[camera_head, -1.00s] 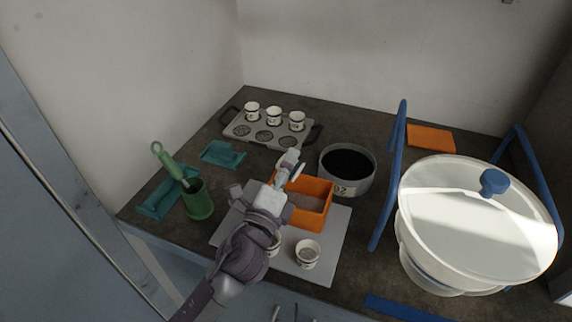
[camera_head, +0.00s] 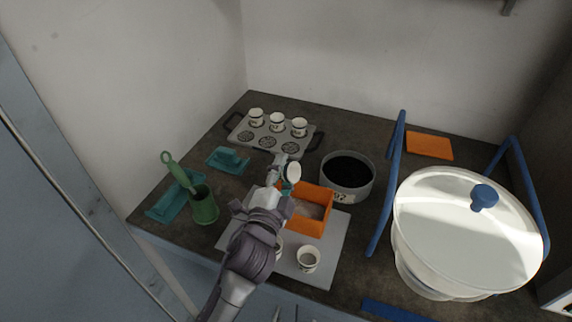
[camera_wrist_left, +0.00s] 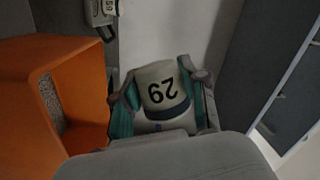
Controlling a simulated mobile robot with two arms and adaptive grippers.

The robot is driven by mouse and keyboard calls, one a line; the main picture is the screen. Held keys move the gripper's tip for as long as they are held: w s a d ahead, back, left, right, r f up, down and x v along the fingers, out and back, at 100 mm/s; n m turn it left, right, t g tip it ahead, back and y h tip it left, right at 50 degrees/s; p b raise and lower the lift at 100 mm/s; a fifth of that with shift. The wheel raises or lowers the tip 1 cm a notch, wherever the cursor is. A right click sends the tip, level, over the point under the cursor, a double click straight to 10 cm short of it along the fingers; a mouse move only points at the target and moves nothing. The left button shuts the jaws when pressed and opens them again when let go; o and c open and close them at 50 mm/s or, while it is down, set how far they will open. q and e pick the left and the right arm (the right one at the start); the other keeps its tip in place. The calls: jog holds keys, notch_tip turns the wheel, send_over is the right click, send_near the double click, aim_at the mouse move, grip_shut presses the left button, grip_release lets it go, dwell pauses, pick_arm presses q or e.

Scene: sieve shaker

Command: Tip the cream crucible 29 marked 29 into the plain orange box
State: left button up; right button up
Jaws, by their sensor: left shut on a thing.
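The cream crucible 29 (camera_wrist_left: 165,88) is clamped between the teal-padded fingers of my left gripper (camera_wrist_left: 164,105); its black number appears upside down in the left wrist view. In the head view the crucible (camera_head: 293,172) is a small pale round shape, tilted, above the far-left side of the orange box. My left gripper (camera_head: 285,187) is shut on it. The plain orange box (camera_head: 307,226) stands open on a light grey mat, with greyish material on its floor; it also shows at the left of the wrist view (camera_wrist_left: 75,70). Whether anything is leaving the crucible cannot be seen.
A black-filled round pan (camera_head: 347,180) stands right of the box. A crucible (camera_head: 308,259) stands on the mat (camera_head: 325,272); another is partly hidden by my arm. A grey rack (camera_head: 243,134) holds three crucibles. A white lidded vessel (camera_head: 460,225) and blue handles occupy the right.

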pick_arm(q)
jog(key=shift+w, duration=0.1)
jog(key=n+p, duration=0.3)
jog(key=shift+r+g, duration=0.35)
jog(key=shift+g, duration=0.05)
jog(key=shift+f+n+p, duration=0.2)
jog(key=shift+n+p, duration=0.4)
jog(key=shift+n, duration=0.2)
jog(key=shift+f, duration=0.15)
